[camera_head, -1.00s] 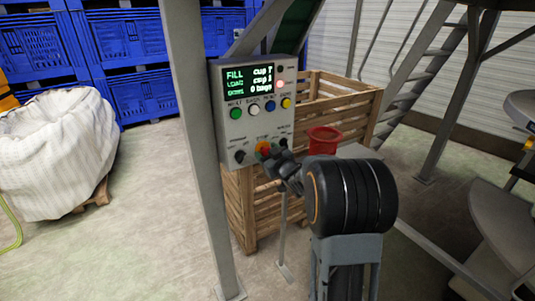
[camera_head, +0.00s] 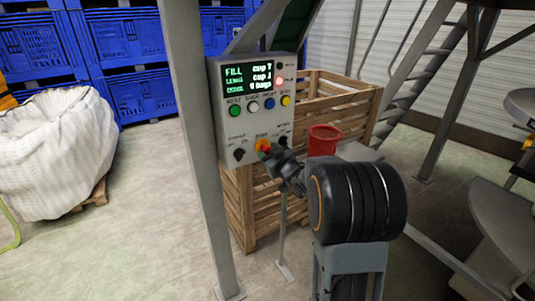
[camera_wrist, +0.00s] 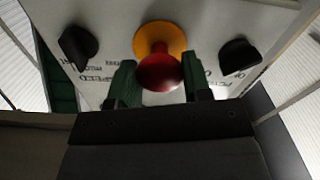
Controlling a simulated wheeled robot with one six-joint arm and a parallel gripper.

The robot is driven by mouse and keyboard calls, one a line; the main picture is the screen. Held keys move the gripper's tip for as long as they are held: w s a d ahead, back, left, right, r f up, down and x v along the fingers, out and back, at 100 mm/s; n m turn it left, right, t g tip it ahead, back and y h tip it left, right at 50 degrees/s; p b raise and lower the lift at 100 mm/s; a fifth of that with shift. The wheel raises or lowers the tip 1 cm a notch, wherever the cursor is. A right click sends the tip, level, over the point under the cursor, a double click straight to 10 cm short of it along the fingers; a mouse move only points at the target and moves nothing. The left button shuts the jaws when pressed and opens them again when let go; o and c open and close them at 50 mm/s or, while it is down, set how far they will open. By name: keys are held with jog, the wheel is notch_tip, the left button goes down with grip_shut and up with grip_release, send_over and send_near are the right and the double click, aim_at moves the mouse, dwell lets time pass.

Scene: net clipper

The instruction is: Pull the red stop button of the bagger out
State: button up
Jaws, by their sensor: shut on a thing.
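The grey control box (camera_head: 238,130) of the bagger is mounted on a post. The red stop button (camera_wrist: 158,72) sits low on its face, on a round yellow collar (camera_wrist: 160,36). In the wrist view its red mushroom head stands out from the collar. My gripper (camera_wrist: 160,82) has its green-padded fingers on either side of the red head and is shut on it. In the head view my gripper (camera_head: 269,152) reaches the lower panel from the right and partly hides the button (camera_head: 262,146).
Black knobs flank the button, one left (camera_wrist: 78,46) and one right (camera_wrist: 240,54). Coloured push buttons and a lit screen (camera_head: 248,77) are above. A wooden crate (camera_head: 340,100) and a red funnel-like part (camera_head: 323,138) stand behind. A steel post (camera_head: 195,150) runs close on the left.

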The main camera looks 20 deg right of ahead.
jog(key=o, duration=1.3)
jog(key=shift+s, duration=0.1)
jog(key=s+d, duration=0.1)
jog(key=s, duration=1.2)
jog(key=shift+s+d+b, duration=0.3)
jog(key=shift+s+b, duration=0.05)
jog(key=shift+b, duration=0.1)
